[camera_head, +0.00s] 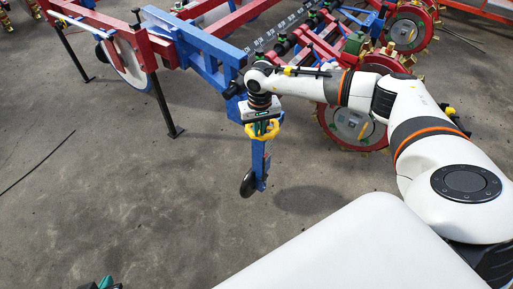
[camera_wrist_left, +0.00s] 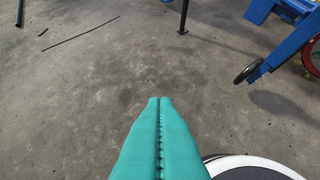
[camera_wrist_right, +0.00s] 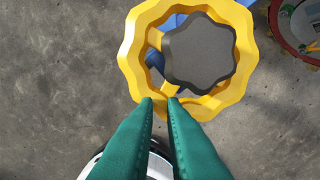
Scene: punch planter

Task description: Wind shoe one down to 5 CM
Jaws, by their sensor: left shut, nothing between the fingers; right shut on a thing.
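A yellow scalloped handwheel (camera_head: 277,130) sits at the top of a blue upright shank (camera_head: 258,160) on the planter's near end. In the right wrist view the handwheel (camera_wrist_right: 130,55) shows as a ring with a dark grey lobed knob (camera_wrist_right: 200,50) inside it. My right gripper (camera_wrist_right: 160,103) is shut on the ring's lower rim, a fingertip on each side. A small black wheel (camera_head: 248,184) is at the shank's foot. No depth mark is readable. My left gripper (camera_wrist_left: 159,100) is shut and empty, low at the left, away from the planter.
The planter's blue and red frame (camera_head: 205,45) stretches across the back. A black stand leg (camera_head: 168,105) reaches the floor. A red-rimmed wheel (camera_head: 350,125) stands behind my right arm. The concrete floor at the left is mostly clear, with a thin dark cable (camera_head: 35,163) on it.

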